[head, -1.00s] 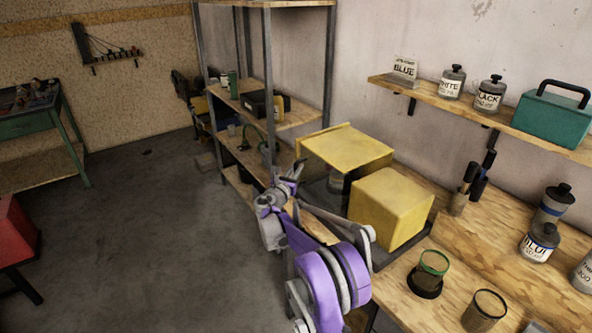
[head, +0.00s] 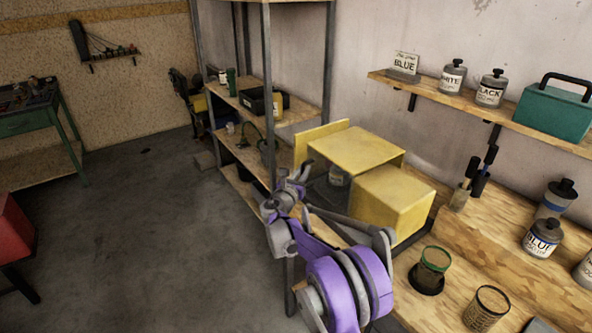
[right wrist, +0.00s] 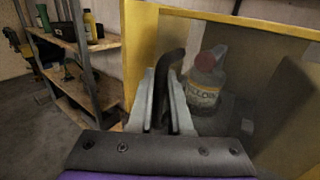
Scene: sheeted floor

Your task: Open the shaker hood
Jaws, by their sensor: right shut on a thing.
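The shaker is a yellow machine (head: 393,200) on the bench, with a flat yellow top (head: 356,150). Its hood, a yellow panel (head: 321,139), stands out at the left end, leaving a gap under the top. A bottle (head: 337,177) shows in that gap; in the right wrist view the bottle (right wrist: 207,82) has a red cap and a label reading roughly "YELLOW". My right gripper (head: 292,182) is at the shaker's near left side. In the right wrist view its fingers (right wrist: 165,85) are shut on a dark curved handle (right wrist: 172,65) in front of the yellow panel (right wrist: 139,45). My left gripper is not in view.
A metal-framed shelf (head: 268,115) stands close behind and left of my gripper. Cups (head: 434,262) and bottles (head: 541,238) stand on the bench at right. A wall shelf (head: 480,105) hangs above.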

